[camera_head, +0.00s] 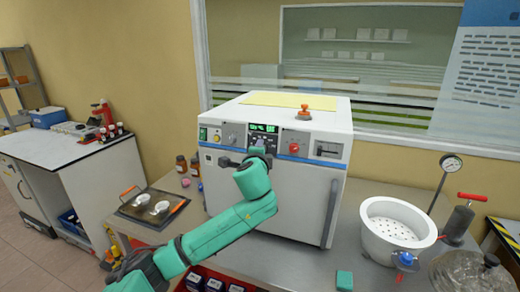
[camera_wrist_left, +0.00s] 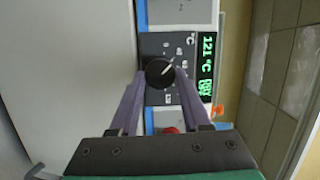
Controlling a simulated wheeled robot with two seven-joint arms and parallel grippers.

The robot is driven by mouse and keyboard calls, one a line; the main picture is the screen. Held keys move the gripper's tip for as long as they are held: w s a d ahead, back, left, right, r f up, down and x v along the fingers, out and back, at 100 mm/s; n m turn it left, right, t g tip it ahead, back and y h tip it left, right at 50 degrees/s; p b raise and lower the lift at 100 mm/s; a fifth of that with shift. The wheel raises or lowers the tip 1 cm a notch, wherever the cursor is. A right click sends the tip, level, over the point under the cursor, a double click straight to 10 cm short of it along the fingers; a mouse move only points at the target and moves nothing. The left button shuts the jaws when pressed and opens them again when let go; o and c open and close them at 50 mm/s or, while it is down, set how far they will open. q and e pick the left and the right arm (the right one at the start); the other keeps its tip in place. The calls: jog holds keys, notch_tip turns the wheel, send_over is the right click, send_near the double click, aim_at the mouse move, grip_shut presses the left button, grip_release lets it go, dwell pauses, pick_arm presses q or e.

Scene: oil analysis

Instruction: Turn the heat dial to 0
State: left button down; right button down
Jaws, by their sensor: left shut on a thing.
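The heat dial (camera_wrist_left: 159,72) is a round black knob with a white pointer mark, on a dark panel with small printed marks. In the wrist view its pointer is aimed toward the upper right. My left gripper (camera_wrist_left: 160,80) has its two purple fingers shut on the dial, one on each side. The green display (camera_wrist_left: 206,68) beside it reads 121 °C. In the head view my left gripper (camera_head: 260,153) is at the front panel of the white oven (camera_head: 290,195), and my arm hides the dial. My right gripper is not in view.
A red knob (camera_head: 294,148) is on the panel to the right. An orange-topped object (camera_head: 304,113) and a yellow sheet (camera_head: 287,100) lie on the oven. A white perforated pot (camera_head: 397,220) stands right, and a tray (camera_head: 147,221) with small dishes left.

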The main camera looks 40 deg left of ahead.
pick_arm(q)
jog(key=n, duration=0.2)
jog(key=n+p, duration=0.1)
jog(key=n+g+p, duration=0.1)
jog(key=n, duration=0.1)
jog(key=shift+a+r+n+h, duration=0.1)
jog(key=shift+r+n+h, duration=0.2)
jog(key=shift+h, duration=0.1)
jog(key=shift+f, duration=0.1)
jog(key=shift+c, duration=1.8)
grip_release()
jog(key=b+v, duration=0.3)
jog(key=v, duration=1.1)
jog(key=shift+s+r, duration=0.2)
jog(key=shift+s, duration=0.05)
